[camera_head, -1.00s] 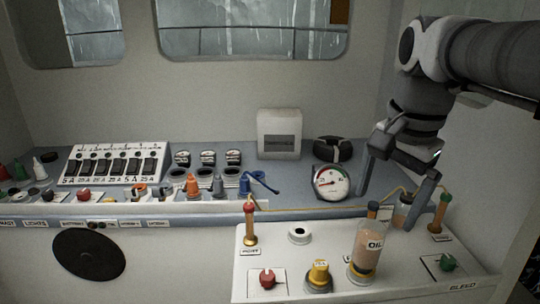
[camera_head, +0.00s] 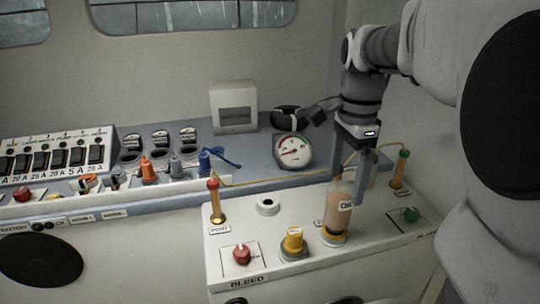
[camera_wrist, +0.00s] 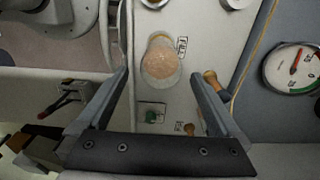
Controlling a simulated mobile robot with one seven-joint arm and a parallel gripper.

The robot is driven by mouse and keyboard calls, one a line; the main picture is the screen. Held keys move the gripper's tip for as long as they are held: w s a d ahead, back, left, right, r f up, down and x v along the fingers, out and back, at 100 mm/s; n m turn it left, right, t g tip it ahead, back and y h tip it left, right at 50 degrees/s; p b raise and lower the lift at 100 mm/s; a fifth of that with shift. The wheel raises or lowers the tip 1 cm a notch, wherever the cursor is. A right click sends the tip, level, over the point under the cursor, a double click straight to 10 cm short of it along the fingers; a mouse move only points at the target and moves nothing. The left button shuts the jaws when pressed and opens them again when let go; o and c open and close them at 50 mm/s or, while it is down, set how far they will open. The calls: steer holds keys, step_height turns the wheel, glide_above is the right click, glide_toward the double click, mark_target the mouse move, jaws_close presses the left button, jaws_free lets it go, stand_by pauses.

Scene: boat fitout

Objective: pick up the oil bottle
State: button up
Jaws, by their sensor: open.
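The oil bottle (camera_head: 341,207) stands upright on the white panel, in a yellow-ringed seat, with pinkish-brown contents and an "OIL" label. My gripper (camera_head: 352,180) is open above it in the head view, its fingers overlapping the bottle's upper part, so the top is hard to see. In the wrist view the bottle (camera_wrist: 161,62) shows end-on as a round brownish shape, close to the gap between the open fingertips (camera_wrist: 158,78). Nothing is held. Whether the fingers reach beside the bottle cannot be told.
A yellow knob (camera_head: 293,241), a red knob (camera_head: 242,255) and a green knob (camera_head: 411,214) sit on the white panel (camera_head: 232,229). Two upright posts, one red-topped (camera_head: 216,202) and one green-topped (camera_head: 401,170), carry a yellow line behind the bottle. A gauge (camera_head: 293,151) stands behind.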

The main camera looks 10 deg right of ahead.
mark_target(339, 207)
step_height(339, 207, down, 8)
steer(key=shift+a+f, duration=0.1)
steer(key=shift+a, duration=0.05)
jaws_close()
stand_by(0.7)
